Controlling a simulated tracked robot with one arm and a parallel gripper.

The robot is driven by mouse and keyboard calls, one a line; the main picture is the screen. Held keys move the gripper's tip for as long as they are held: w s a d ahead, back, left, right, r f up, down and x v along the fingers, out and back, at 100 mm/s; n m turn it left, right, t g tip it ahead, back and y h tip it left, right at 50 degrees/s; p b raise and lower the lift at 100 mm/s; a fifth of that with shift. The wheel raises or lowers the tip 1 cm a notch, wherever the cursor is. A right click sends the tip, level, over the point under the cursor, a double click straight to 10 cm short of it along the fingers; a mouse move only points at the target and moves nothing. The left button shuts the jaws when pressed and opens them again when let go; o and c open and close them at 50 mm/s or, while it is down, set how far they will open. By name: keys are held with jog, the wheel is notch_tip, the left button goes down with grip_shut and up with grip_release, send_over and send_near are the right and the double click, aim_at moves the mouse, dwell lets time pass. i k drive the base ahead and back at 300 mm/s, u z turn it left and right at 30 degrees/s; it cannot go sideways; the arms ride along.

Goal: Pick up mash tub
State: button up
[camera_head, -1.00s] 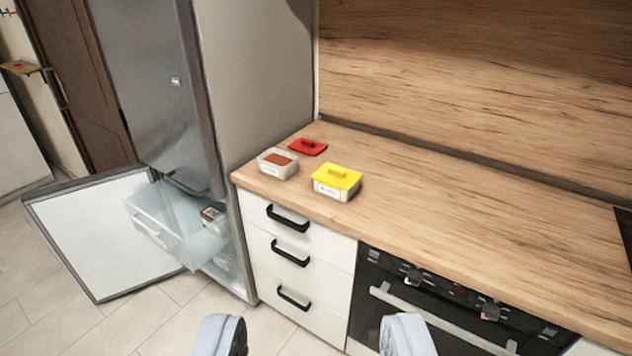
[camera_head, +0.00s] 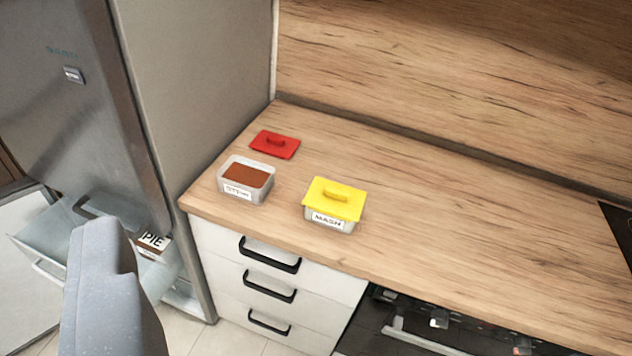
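The mash tub (camera_head: 333,205) is a small clear tub with a yellow lid and a white label reading "MASH". It stands upright on the wooden worktop, near its front edge. One grey finger of my gripper (camera_head: 112,290) shows large at the lower left, in front of the fridge drawer and apart from the tub. The other finger is out of view, so the gap between them is hidden. Nothing shows held in the visible part.
An open tub (camera_head: 246,181) with brown contents stands left of the mash tub, with a red lid (camera_head: 275,144) behind it. The worktop (camera_head: 460,220) is clear to the right. A fridge drawer (camera_head: 60,235) stands pulled out at left, holding a tub labelled "PIE" (camera_head: 152,244).

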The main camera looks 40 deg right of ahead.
aim_at(321, 219)
jog(key=z, duration=0.4)
jog(key=i, duration=1)
jog(key=z, duration=0.65)
